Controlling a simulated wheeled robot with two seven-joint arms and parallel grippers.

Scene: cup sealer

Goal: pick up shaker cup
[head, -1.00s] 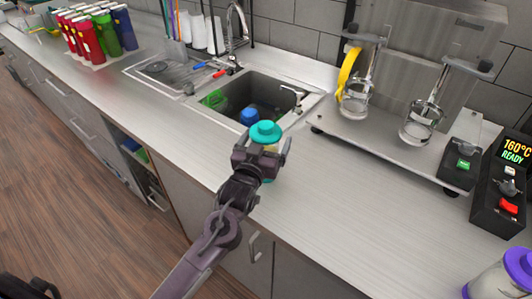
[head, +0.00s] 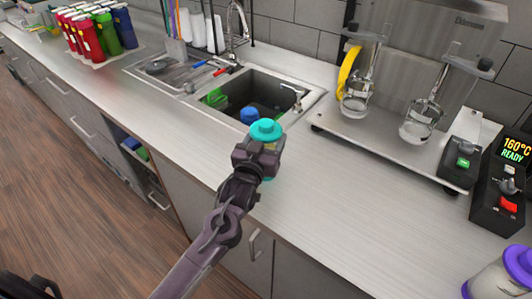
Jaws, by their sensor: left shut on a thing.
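A shaker cup with a teal lid (head: 266,130) stands upright at the counter's front edge, just in front of the sink. My left gripper (head: 262,157) is shut on the cup below its lid, and the gripper hides most of the cup's body. I cannot tell whether the cup's base touches the counter. My right gripper is out of view.
The sink (head: 270,92) behind the cup holds a blue item (head: 250,115) and a green item (head: 214,98). A cup sealer (head: 390,145) stands at the right. A purple-lidded container (head: 515,270) is at the lower right. The counter (head: 345,205) between is clear.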

